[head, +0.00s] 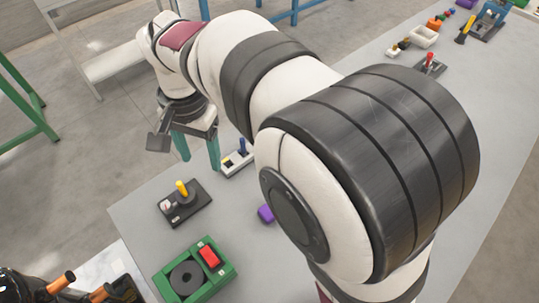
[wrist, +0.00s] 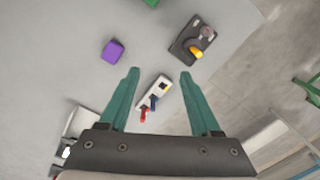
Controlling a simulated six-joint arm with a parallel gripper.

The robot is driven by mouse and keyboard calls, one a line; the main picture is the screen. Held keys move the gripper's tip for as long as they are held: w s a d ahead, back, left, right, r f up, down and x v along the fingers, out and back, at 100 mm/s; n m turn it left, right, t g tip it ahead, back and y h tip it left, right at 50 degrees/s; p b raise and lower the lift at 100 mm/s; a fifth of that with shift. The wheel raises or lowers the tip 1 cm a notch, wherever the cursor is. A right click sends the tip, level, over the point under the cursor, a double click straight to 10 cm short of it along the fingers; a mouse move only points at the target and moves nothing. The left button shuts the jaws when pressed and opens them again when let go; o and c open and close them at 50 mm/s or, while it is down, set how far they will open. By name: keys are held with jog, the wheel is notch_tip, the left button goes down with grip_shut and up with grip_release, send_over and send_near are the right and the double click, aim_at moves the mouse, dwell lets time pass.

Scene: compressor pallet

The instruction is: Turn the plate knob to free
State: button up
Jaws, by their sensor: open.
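A dark plate (head: 187,209) lies on the grey table near its left edge, with an upright yellow knob (head: 182,187) and a small round gauge-like part on it. In the wrist view the dark plate (wrist: 184,48) is at upper right, its yellow knob (wrist: 196,54) towards the near side. I cannot read any knob marking. My gripper (head: 200,163) has green fingers, open and empty, above the table's far left edge, beyond the plate in the head view. In the wrist view my gripper (wrist: 160,73) points towards a pale strip, with the plate beyond the right fingertip, apart from it.
The pale strip (head: 236,162) carries a blue lever and a yellow mark; a red lever also shows in the wrist view. A purple block (head: 265,213) and a green box (head: 222,268) with a red block stand nearby. My arm hides much of the table.

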jog(key=s+d+r+m, duration=0.2)
jog(key=s+d, duration=0.3)
jog(key=d, duration=0.8)
jog(key=shift+m+y, duration=0.3)
jog(key=shift+m, duration=0.5)
jog(key=shift+s, duration=0.1)
jog(key=n+h, duration=0.1)
jog(key=n, duration=0.6)
send_over(165, 205)
notch_tip(165, 205, down, 7)
notch_tip(165, 205, down, 16)
jog(key=shift+r, duration=0.25)
grip_shut()
